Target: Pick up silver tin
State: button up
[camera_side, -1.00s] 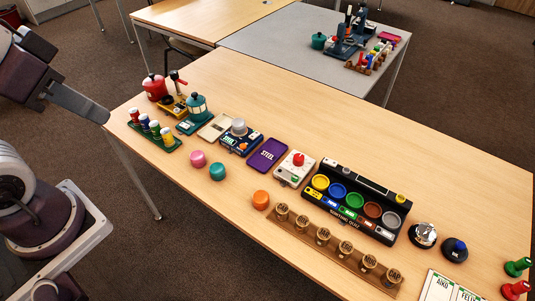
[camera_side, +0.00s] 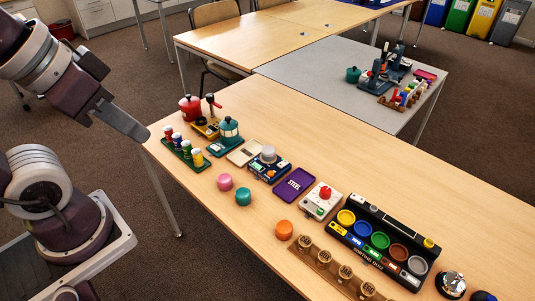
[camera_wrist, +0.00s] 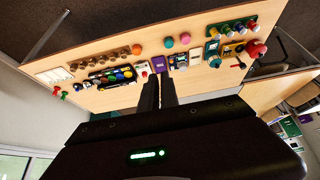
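The silver tin (camera_side: 268,154) is a small grey cylinder. It stands upright on a dark blue device with a small screen (camera_side: 268,172), near the middle of the wooden table. A purple mat marked STEEL (camera_side: 294,185) lies just right of the device. The device also shows in the wrist view (camera_wrist: 180,62), where the tin is too small to make out well. My gripper (camera_side: 138,131) is at the left in the side view, above the table's left corner and well away from the tin. In the wrist view its two dark fingers (camera_wrist: 160,82) stand slightly apart, with nothing between them.
A pink tin (camera_side: 225,182), a green tin (camera_side: 243,196) and an orange tin (camera_side: 284,229) stand toward the near edge. A red-knobbed device (camera_side: 322,201) and a sorting tray (camera_side: 354,251) are to the right. Several coloured pegs (camera_side: 186,149) and pots crowd the left end.

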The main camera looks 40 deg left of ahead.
jog(key=o, duration=1.2)
jog(key=n+g, duration=0.5)
jog(key=n, duration=1.1)
send_over(268, 149)
notch_tip(268, 149, down, 29)
jog(key=shift+d+f, duration=0.1)
jog(key=shift+f, duration=0.05)
notch_tip(268, 149, down, 8)
jog(key=shift+r, duration=0.25)
